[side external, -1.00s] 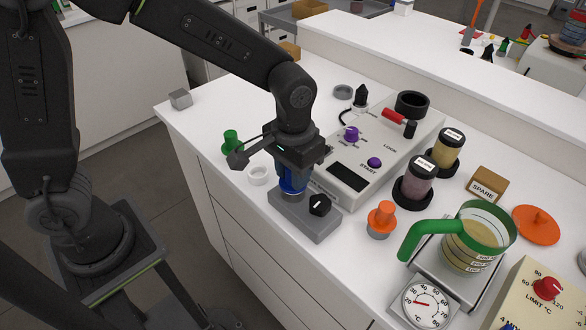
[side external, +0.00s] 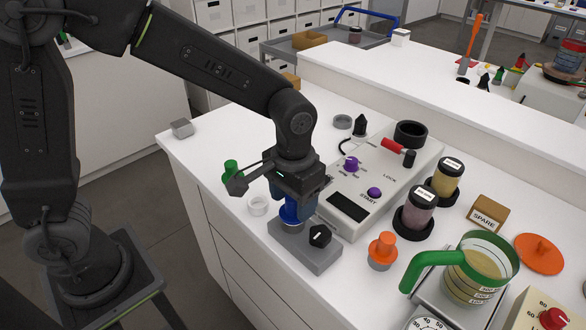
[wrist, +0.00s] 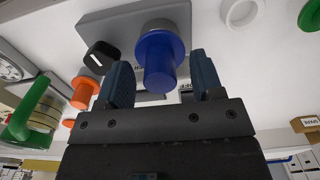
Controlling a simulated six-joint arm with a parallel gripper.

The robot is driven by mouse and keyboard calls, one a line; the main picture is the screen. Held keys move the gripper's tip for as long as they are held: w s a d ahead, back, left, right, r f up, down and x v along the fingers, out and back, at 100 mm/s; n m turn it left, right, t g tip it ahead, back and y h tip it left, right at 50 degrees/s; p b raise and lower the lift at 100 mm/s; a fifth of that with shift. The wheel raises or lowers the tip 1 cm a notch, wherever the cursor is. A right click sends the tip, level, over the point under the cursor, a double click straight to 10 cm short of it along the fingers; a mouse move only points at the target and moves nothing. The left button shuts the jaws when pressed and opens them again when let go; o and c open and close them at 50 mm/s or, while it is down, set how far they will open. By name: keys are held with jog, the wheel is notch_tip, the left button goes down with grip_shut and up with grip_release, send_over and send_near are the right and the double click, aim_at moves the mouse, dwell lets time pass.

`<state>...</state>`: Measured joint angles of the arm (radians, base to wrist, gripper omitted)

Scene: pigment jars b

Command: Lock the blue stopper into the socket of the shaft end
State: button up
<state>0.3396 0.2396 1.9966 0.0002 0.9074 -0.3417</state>
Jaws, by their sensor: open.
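The blue stopper (side external: 291,213) stands upright on the socket (side external: 292,229) of the grey shaft end block (side external: 318,257). My gripper (wrist: 163,72) is open, with one blue finger on each side of the stopper's grip and a visible gap to both. In the side view my gripper (side external: 298,192) is directly above the block, its fingers partly hiding the stopper's top.
A black knob (side external: 320,235) sits on the same block, close to my gripper. A white ring (side external: 258,205) and a green stopper (side external: 231,171) lie left. The control box (side external: 348,208) stands close behind, an orange stopper (side external: 382,248) right. The bench's left end is mostly clear.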

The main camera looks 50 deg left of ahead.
notch_tip(320, 180, up, 12)
jog(key=f, duration=0.1)
jog(key=s+a+t, duration=0.5)
jog(key=s+a, duration=0.7)
jog(key=s, duration=0.1)
jog(key=shift+r+t, duration=0.25)
jog(key=shift+t, duration=0.05)
jog(key=shift+s+a, duration=0.1)
